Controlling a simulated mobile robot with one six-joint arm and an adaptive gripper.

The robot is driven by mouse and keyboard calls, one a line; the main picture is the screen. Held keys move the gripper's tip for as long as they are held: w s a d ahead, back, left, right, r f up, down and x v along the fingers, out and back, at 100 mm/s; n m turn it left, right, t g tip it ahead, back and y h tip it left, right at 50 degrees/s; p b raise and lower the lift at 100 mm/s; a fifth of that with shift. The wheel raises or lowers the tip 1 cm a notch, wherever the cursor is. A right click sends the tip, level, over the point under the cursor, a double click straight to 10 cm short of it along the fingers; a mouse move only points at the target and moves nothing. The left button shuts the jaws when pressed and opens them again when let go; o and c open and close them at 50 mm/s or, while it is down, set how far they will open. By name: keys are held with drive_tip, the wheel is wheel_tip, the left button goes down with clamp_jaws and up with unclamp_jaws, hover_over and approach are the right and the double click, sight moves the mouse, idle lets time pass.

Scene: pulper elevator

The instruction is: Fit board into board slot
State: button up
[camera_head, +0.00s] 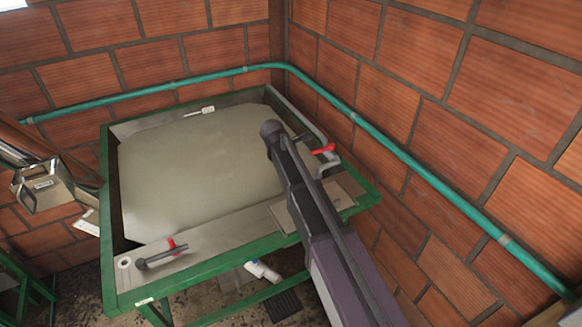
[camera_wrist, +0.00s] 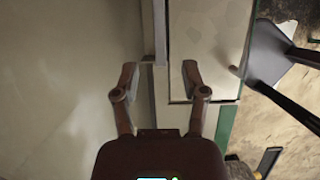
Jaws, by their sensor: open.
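In the wrist view my gripper (camera_wrist: 159,72) is open. Its two fingers are apart, with nothing gripped between them. A narrow grey upright strip (camera_wrist: 160,35) lies just ahead of the fingertips, perhaps the board or the edge of its slot; I cannot tell which. Right of it is a pale flat panel (camera_wrist: 205,45) with a dark outline. In the head view a flat tan panel (camera_head: 345,193) lies at the front right corner of the green-framed table (camera_head: 185,278), partly hidden by my arm. My gripper is hidden there behind my arm. No slot shows clearly.
The large pale basin surface (camera_head: 190,165) fills the table. Lever handles with red parts stand at the front left (camera_head: 172,243) and right (camera_head: 322,149). Brick walls with a green pipe (camera_head: 400,165) close off the back and right. A metal machine (camera_head: 42,183) stands at left.

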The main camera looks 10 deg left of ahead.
idle(0.3)
drive_tip(key=s+d+f+m+g+y, duration=0.1)
drive_tip(key=s+d+m+g+y, duration=0.1)
drive_tip(key=s+d+m, duration=2.1)
drive_tip(key=d+m+y, duration=0.1)
drive_tip(key=d, duration=0.2)
drive_tip(key=shift+s+m+g+y, duration=0.3)
drive_tip(key=shift+m+y, duration=0.1)
drive_tip(key=shift+f, duration=0.15)
wheel_tip(320, 180, down, 17)
drive_tip(key=b, duration=1.7)
drive_tip(key=shift+f, duration=0.15)
drive_tip(key=shift+a, duration=0.1)
